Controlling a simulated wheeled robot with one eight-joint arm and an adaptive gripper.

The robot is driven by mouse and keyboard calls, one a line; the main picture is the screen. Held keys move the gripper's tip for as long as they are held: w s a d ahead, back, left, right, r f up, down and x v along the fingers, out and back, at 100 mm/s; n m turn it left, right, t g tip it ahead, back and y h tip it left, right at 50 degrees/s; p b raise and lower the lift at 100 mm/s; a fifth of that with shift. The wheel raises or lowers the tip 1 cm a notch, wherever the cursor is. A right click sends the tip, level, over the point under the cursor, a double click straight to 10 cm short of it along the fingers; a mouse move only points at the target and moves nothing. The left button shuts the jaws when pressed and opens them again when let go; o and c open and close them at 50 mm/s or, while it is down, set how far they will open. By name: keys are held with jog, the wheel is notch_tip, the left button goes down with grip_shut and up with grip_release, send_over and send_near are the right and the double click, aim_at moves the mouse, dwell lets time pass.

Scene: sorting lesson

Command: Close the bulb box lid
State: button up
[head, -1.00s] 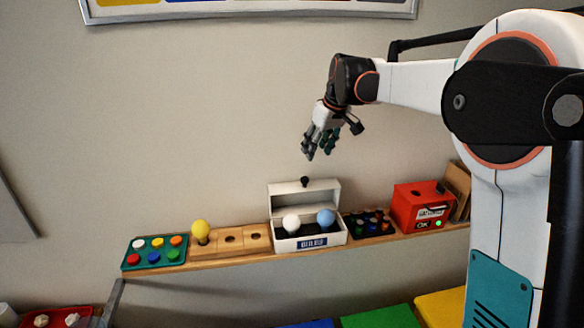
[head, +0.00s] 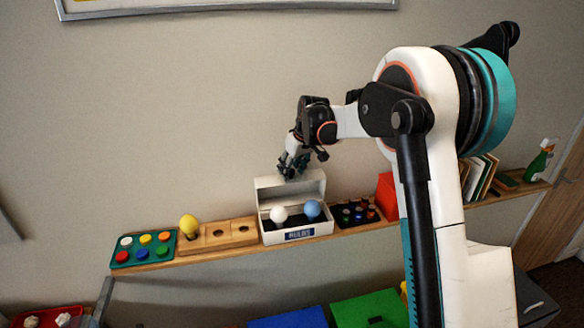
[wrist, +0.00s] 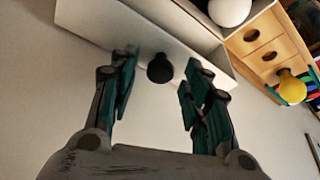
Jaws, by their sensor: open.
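The white bulb box (head: 298,231) stands on the wall shelf with its lid (head: 312,185) raised at the back. A white bulb (head: 278,213) and a blue bulb (head: 312,209) sit inside it. My gripper (head: 289,174) is at the top of the raised lid. In the wrist view the open fingers (wrist: 160,82) stand to either side of the lid's black knob (wrist: 160,68), with space visible on both sides. The lid (wrist: 120,30) fills the upper part there. In the head view the knob is hidden behind my gripper.
Left of the box are a wooden holder (head: 218,238) with a yellow bulb (head: 188,225) and a teal tray (head: 145,255) of coloured pieces. On the right are a dark rack (head: 345,218) and a red box (head: 386,192), partly behind my arm.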

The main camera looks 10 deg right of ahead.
grip_shut()
jog(key=shift+s, duration=0.1)
jog(key=shift+s+f+t+b, duration=0.15)
jog(key=shift+s+t+b, duration=0.6)
jog(key=shift+b, duration=0.15)
jog(key=s+f+t+b, duration=0.2)
jog(key=s+f+b, duration=0.2)
jog(key=s+b, duration=0.1)
jog(key=s+f+t+b, duration=0.3)
jog(key=s+f+b, duration=0.2)
jog(key=b, duration=0.3)
jog(key=s+f+n+t+b, duration=0.1)
jog(key=s+f+t+b, duration=0.2)
jog(key=b, duration=0.4)
jog(key=shift+s+f, duration=0.35)
jog(key=shift+s, duration=0.2)
jog(key=shift+s+f, duration=0.3)
jog(key=shift+s, duration=0.25)
